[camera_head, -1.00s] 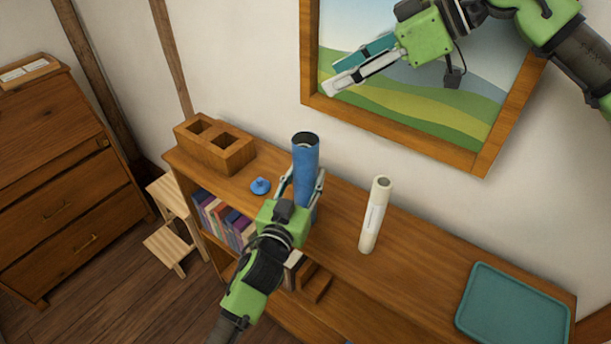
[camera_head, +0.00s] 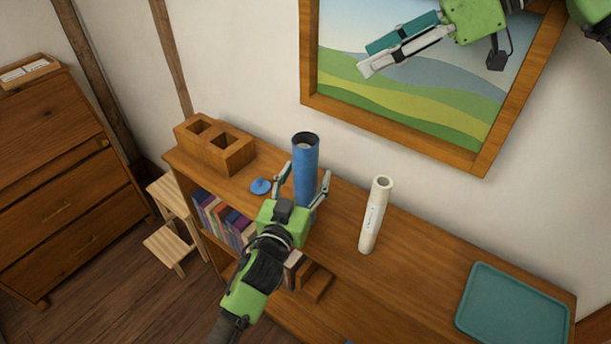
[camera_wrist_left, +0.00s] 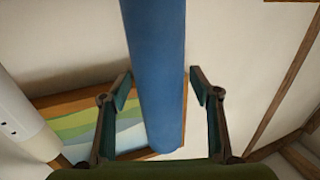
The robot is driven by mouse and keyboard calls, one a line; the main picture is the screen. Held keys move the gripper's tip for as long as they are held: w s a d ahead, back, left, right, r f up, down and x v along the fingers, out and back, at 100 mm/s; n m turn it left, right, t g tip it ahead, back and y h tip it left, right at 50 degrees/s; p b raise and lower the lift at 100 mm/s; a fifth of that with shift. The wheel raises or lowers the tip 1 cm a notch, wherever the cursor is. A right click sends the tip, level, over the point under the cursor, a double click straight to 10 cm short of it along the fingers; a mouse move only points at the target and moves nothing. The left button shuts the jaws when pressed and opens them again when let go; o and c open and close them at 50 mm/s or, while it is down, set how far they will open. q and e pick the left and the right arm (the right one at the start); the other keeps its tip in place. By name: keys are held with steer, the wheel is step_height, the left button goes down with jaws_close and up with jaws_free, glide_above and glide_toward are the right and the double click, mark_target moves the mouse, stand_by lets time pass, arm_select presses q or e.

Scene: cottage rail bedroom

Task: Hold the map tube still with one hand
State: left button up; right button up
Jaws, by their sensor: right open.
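The blue tube (camera_head: 305,160), open at its top, stands upright on the wooden shelf top. It also shows in the left wrist view (camera_wrist_left: 158,70). A small blue cap (camera_head: 260,186) lies on the shelf to its left. My left gripper (camera_head: 304,180) has its fingers spread on either side of the blue tube, with a gap showing beside the tube in the wrist view. My right gripper (camera_head: 381,56) is open and empty, high in front of the wall picture. A white tube (camera_head: 374,215) stands to the right of the blue one.
A wooden block with two square holes (camera_head: 214,146) sits at the shelf's left end. A teal tray (camera_head: 512,308) lies at its right end. Books (camera_head: 222,220) fill a lower shelf. A step stool (camera_head: 172,243) and drawers (camera_head: 62,190) stand left. The framed picture (camera_head: 405,135) hangs behind.

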arm_select(q)
steer(key=v, duration=1.2)
